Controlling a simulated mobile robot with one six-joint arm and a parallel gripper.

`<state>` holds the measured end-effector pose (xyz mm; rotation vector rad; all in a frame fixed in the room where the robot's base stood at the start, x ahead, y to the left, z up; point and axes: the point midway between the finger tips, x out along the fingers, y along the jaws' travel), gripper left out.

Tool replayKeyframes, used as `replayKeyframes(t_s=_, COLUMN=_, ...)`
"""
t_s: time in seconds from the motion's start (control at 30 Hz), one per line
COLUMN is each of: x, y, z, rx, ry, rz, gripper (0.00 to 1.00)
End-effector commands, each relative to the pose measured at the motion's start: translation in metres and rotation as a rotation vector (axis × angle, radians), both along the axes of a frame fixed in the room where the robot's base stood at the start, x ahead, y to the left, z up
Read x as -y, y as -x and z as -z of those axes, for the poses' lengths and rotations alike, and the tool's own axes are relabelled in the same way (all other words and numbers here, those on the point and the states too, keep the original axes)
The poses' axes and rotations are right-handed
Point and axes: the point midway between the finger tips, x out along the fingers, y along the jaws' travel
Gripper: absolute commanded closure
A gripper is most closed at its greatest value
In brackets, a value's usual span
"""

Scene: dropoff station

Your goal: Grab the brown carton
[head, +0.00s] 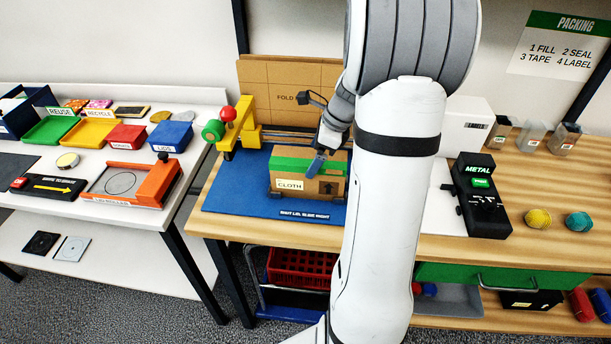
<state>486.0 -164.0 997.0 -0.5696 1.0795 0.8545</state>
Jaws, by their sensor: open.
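The brown carton (296,186) sits upright on the blue mat (236,190) on the wooden bench, in the middle of the head view. It has a green strip along its top, a white "CLOTH" label and an up-arrow mark on its front. My gripper (317,163) is at the carton's upper right, its dark fingers pointing down and overlapping the green strip in the picture. It is open. I cannot tell whether the fingers touch the carton. My white arm hides the area just right of the carton and part of the mat.
A yellow tape device (238,132) with red and green knobs stands left of the carton. A flat cardboard piece (272,92) leans behind. Right of my arm are a black "METAL" device (481,195) and two twine balls (538,219). A left table holds coloured bins (90,131).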

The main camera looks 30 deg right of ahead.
Motion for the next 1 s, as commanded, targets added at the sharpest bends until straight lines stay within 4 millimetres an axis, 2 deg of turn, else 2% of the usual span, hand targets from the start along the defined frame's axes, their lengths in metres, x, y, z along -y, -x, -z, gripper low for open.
replayKeyframes(t_s=0.27, x=-0.014, y=-0.007, z=0.037, rx=-0.002, ry=-0.001, rz=-0.002, gripper=0.07)
replayKeyframes(t_s=0.57, x=-0.015, y=-0.008, z=0.041, rx=0.0, ry=0.001, rz=-0.004, gripper=0.07)
replayKeyframes(t_s=1.0, x=-0.016, y=-0.009, z=0.041, rx=0.0, ry=0.001, rz=-0.004, gripper=0.43)
